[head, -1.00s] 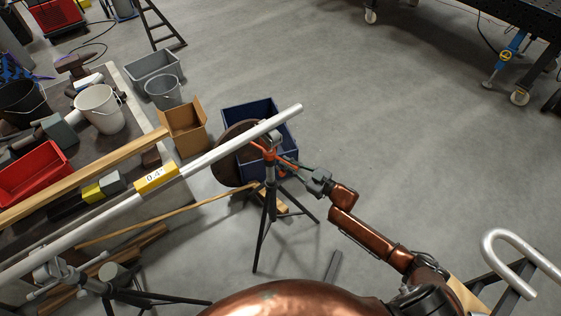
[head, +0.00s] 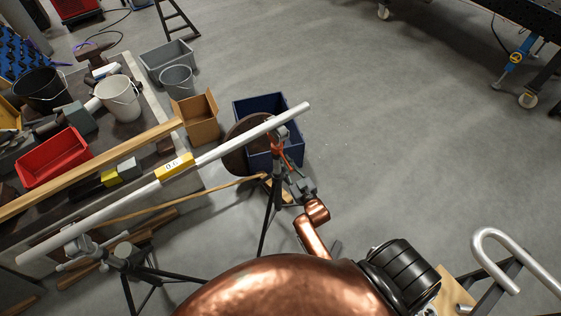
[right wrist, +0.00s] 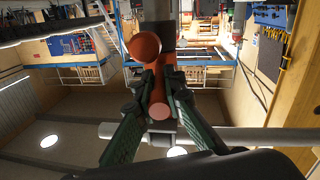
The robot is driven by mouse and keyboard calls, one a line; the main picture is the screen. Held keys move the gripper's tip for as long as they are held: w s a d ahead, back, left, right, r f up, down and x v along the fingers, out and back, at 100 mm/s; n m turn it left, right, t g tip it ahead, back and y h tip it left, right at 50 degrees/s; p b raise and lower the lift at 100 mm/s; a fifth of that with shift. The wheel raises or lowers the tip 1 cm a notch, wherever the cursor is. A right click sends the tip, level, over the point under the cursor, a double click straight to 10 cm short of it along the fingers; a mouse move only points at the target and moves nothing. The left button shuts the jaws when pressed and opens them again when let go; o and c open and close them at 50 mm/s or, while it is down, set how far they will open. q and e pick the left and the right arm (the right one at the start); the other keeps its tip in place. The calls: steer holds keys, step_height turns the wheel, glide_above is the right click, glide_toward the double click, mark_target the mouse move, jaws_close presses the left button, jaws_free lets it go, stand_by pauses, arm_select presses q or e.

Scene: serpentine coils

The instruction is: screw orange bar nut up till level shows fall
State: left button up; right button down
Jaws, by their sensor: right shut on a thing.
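A long pale pipe (head: 235,142) lies at a slant across two tripod stands. A yellow level (head: 174,166) sits on the pipe; its display is too small to read surely. The orange bar nut (head: 275,146) is at the top of the right stand (head: 277,190), just under the pipe. My right gripper (head: 288,172) reaches this nut from the lower right. In the right wrist view the gripper (right wrist: 158,88) is shut on the orange bar nut (right wrist: 159,107), with a round orange end (right wrist: 144,47) beyond the fingers. My left gripper is out of view.
A blue crate (head: 240,108) and a brown disc stand just behind the right stand. A cardboard box (head: 198,131) and a bench with buckets and a red bin (head: 53,163) are at the left. The left stand (head: 120,262) is near the front. Open floor lies right.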

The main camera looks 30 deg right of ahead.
stand_by(0.4)
steer(key=c, duration=2)
jaws_free()
steer(key=s, duration=0.4)
steer(key=s+a, duration=0.1)
steer(key=s, duration=0.7)
steer(key=shift+a, duration=0.35)
steer(key=shift+c, duration=0.4)
